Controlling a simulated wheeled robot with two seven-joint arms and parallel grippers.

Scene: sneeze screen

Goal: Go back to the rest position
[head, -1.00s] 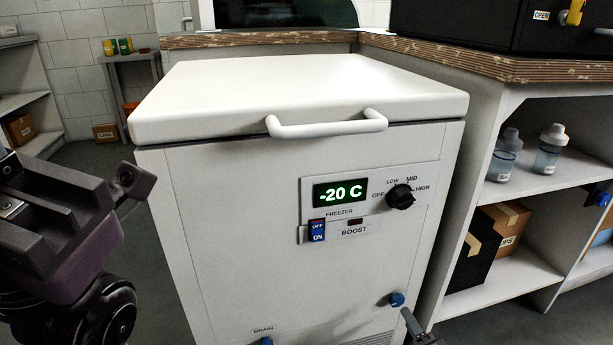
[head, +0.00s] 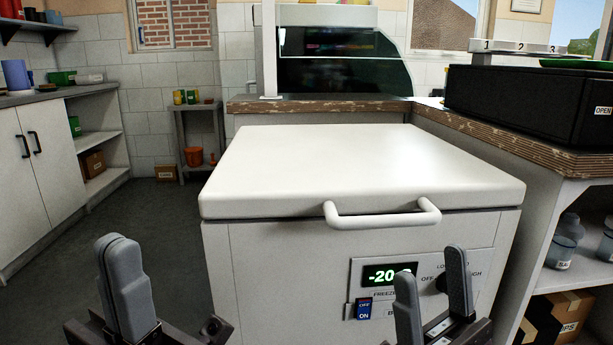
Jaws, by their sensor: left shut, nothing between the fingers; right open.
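My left gripper (head: 124,287) is at the lower left, pointing up, left of the freezer and clear of it. Its fingers are shut together with nothing between them. My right gripper (head: 432,298) is at the lower right, in front of the freezer's control panel. Its two fingers stand apart with nothing between them. It covers part of the display and the dial. The white chest freezer (head: 243,262) stands in front of me with its lid (head: 340,165) down. The display (head: 378,275) reads about -20, partly hidden. The switch (head: 363,308) shows OFF above ON.
The freezer handle (head: 383,218) sticks out toward me. A wooden counter (head: 480,137) with a black box (head: 530,105) is at the right, above shelves. A white cabinet (head: 38,165) stands at the left. The floor (head: 150,225) between cabinet and freezer is clear.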

